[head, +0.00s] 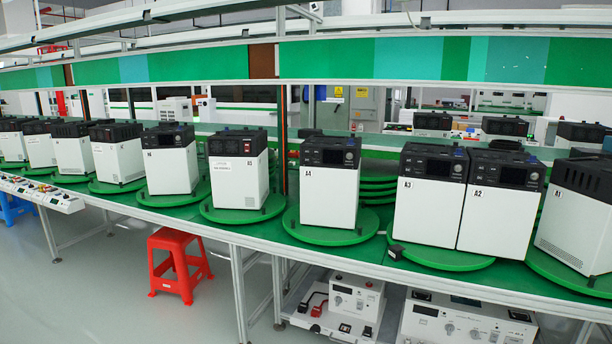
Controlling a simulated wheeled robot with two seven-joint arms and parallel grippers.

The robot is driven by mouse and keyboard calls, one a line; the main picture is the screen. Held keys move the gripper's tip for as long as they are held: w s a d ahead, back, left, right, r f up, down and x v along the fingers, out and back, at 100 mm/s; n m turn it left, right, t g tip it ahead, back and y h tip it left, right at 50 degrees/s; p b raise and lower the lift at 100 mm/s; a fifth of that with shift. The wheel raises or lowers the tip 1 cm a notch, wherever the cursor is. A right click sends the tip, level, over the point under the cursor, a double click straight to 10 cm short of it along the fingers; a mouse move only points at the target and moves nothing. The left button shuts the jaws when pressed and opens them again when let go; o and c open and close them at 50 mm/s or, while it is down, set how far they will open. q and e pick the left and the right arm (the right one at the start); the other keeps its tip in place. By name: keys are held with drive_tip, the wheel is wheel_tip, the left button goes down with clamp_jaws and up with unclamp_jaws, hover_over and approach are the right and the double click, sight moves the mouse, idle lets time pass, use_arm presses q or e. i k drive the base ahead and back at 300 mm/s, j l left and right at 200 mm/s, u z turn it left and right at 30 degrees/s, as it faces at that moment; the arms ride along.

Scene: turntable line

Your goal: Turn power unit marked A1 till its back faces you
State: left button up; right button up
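The power unit marked A1 (577,217) stands upright at the far right, partly cut off by the picture edge. It has a black top part and a white lower body with a vent grille low down. No display shows on its visible faces. It rests on a green round turntable (545,268), also cut off at the right. Neither of my grippers is in view.
Unit A2 (497,215) stands close left of A1, beside A3 (428,210); both displays face me. A small black block (396,252) lies near A3. A4 (329,190) and several others line the bench leftward. A red stool (178,265) stands on the floor.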

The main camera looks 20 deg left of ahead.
sight(601, 286)
drive_tip(key=i+l+z, duration=0.15)
drive_tip(key=l, duration=0.3)
drive_tip(key=i+l+z, duration=0.2)
drive_tip(key=l, duration=0.25)
drive_tip(key=i+l+z, duration=0.15)
drive_tip(key=i+l, duration=0.2)
drive_tip(key=i+l+u, duration=0.3)
drive_tip(key=i+l, duration=0.9)
drive_tip(key=l, duration=0.05)
